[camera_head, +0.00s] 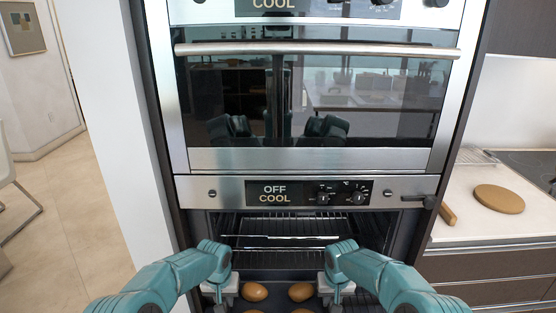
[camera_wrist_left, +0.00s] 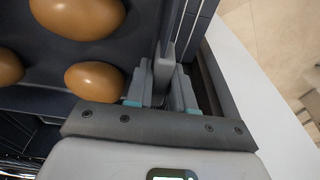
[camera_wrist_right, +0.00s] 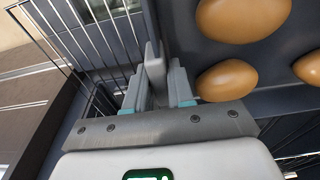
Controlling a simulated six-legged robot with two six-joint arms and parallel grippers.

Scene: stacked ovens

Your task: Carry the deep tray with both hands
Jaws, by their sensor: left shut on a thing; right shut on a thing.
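The deep tray (camera_head: 278,276) is dark and shows at the bottom of the head view, its near part cut off. Several brown, rounded buns (camera_head: 254,291) lie in it. My left gripper (camera_head: 222,287) is shut on the tray's left wall; the left wrist view shows its fingers (camera_wrist_left: 165,75) beside the dark tray floor (camera_wrist_left: 145,35). My right gripper (camera_head: 337,287) is shut on the right wall; the right wrist view shows its fingers (camera_wrist_right: 156,75) beside the tray (camera_wrist_right: 183,40). The tray is in front of the open lower oven (camera_head: 280,225).
A wire rack (camera_head: 278,240) lies inside the lower oven. The upper oven door (camera_head: 310,95) is shut, with a long bar handle. The lower panel (camera_head: 310,192) reads OFF COOL. A counter (camera_head: 470,225) with a round board (camera_head: 499,198) stands right. Open floor lies left.

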